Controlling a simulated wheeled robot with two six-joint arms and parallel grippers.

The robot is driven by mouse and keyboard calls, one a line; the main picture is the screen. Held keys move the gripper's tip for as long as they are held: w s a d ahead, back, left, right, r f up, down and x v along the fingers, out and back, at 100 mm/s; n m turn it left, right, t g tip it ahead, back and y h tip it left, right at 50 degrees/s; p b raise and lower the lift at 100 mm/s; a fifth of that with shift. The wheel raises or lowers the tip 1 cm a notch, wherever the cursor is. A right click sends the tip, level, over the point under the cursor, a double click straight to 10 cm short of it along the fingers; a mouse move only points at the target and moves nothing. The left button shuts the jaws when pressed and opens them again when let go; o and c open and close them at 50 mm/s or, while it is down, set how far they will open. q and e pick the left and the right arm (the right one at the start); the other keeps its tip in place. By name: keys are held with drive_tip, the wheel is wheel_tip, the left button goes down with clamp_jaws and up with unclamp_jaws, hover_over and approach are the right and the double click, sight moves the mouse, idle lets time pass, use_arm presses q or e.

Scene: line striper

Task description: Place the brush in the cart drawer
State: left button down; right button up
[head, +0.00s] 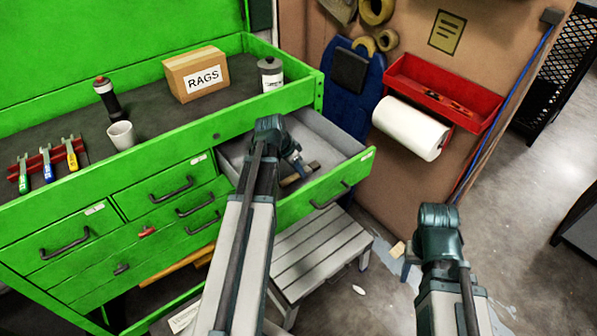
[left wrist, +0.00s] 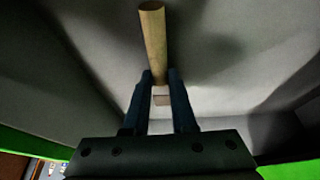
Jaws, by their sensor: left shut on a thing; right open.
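The green cart's drawer (head: 328,192) is pulled open, with a grey inside. The brush (head: 300,176), partly hidden by my left arm, shows as a brown wooden piece within the drawer. My left gripper (head: 297,168) reaches down into the open drawer and is shut on the brush. In the left wrist view the round wooden handle (left wrist: 153,42) sticks out beyond the fingers (left wrist: 160,88), above the drawer's grey floor. I cannot tell whether the brush touches that floor. My right gripper (head: 408,262) is open, low at the right, largely hidden behind its own wrist and away from the drawer.
The cart top holds a RAGS box (head: 196,74), a grey can (head: 270,73), a dark bottle (head: 107,98), a white cup (head: 122,135) and a red tool rack (head: 47,163). A grey step stool (head: 318,250) stands below the drawer. A paper roll (head: 410,128) hangs at right.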

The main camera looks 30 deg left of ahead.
use_arm(q)
drive_tip(key=shift+f, duration=0.2)
drive_tip(key=c, duration=0.7)
unclamp_jaws()
drive_tip(key=shift+r, duration=0.1)
drive_tip(key=shift+p+v, duration=0.75)
drive_tip(key=shift+v, duration=0.1)
drive_tip(key=p+v, duration=0.9)
drive_tip(key=v, duration=0.1)
drive_tip(key=shift+r+p, duration=0.3)
drive_tip(key=shift+p, duration=0.05)
